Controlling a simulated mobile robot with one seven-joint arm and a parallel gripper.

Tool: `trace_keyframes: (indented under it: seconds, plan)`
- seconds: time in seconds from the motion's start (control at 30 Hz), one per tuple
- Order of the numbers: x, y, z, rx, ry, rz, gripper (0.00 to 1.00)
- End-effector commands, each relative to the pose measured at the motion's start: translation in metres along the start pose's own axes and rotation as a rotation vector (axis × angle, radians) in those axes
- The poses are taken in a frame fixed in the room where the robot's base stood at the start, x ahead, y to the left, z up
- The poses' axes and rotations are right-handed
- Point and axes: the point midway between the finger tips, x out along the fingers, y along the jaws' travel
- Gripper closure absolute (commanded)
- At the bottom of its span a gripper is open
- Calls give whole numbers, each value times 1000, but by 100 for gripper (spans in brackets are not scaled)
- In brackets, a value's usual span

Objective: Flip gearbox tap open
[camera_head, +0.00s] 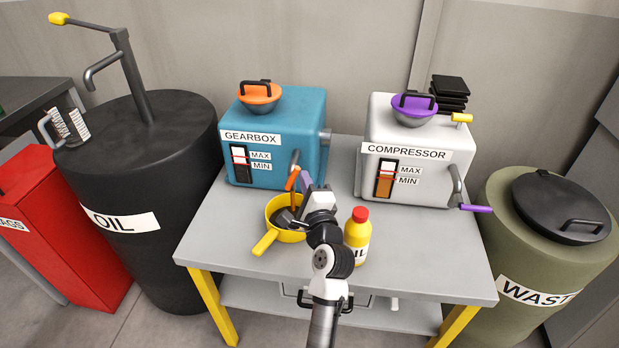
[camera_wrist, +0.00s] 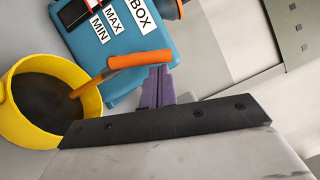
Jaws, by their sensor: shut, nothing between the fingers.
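The blue gearbox (camera_head: 262,160) stands on the left of the table. Its tap, with an orange handle (camera_head: 291,181), is on its lower right front; the handle also shows in the wrist view (camera_wrist: 140,60). An orange-brown streak, looking like an oil stream, runs from the tap down into a yellow pan (camera_head: 265,243), whose inside looks dark in the wrist view (camera_wrist: 94,102). My gripper (camera_head: 305,181) is shut and empty. Its purple fingers (camera_wrist: 158,82) are together just beside the orange handle's end; I cannot tell whether they touch it.
A yellow oil bottle (camera_head: 356,240) with a red cap stands close to the right of my wrist. The white compressor (camera_head: 415,160) stands on the table's right. A black oil drum (camera_head: 135,190) is left of the table (camera_head: 225,240); a green waste drum (camera_head: 540,260) is right.

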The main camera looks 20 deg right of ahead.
Motion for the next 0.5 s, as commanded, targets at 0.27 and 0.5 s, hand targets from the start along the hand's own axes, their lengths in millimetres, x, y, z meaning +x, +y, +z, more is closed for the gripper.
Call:
trace_keyframes:
  seconds: [0.27, 0.5]
  plan:
    - [6, -9, 13, -178, -3, 85, 100]
    - [8, -9, 18, -268, -2, 128, 100]
